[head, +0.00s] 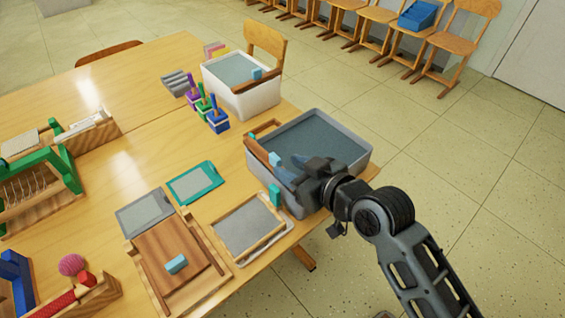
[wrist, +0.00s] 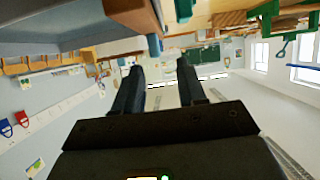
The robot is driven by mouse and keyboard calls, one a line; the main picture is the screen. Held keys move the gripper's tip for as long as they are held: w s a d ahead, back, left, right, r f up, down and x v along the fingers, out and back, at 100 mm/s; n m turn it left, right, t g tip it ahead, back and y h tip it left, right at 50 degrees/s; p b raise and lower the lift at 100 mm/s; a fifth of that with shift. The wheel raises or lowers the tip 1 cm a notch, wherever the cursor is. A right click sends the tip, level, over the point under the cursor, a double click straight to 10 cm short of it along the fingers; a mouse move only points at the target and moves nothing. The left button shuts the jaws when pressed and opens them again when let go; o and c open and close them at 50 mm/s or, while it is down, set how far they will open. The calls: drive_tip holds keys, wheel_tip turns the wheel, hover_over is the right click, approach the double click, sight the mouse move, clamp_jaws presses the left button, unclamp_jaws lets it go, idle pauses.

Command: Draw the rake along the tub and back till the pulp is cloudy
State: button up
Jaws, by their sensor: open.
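A grey tub (head: 366,156) of smooth grey-blue pulp (head: 325,137) stands at the table's right edge. A brown wooden bar with a light blue grip (head: 275,159), seemingly the rake (head: 257,151), lies along the tub's left rim. My gripper (head: 290,168) is over the tub's near left part, its fingers pointing toward the light blue grip. In the wrist view my gripper (wrist: 160,66) is open, with nothing between its fingers. The brown bar (wrist: 133,14) and light blue grip (wrist: 154,44) show beyond the fingertips, apart from them. My gripper hides the tub's near corner.
A white tub (head: 246,101) with a similar bar and blue grip stands behind. Coloured pots with brushes (head: 216,121) are left of the tubs. A framed screen (head: 244,225), a teal-framed screen (head: 195,183) and a wooden board (head: 170,255) lie left of my gripper.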

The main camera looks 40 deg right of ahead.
sight(278, 159)
drive_tip(key=shift+s+r, duration=0.15)
drive_tip(key=shift+s, duration=0.15)
drive_tip(key=shift+b, duration=0.3)
drive_tip(key=shift+d+b, duration=0.2)
drive_tip(key=shift+b, duration=0.1)
drive_tip(key=shift+w+d, duration=0.1)
drive_tip(key=shift+p+x, duration=0.4)
drive_tip(key=shift+x, duration=3.4)
clamp_jaws()
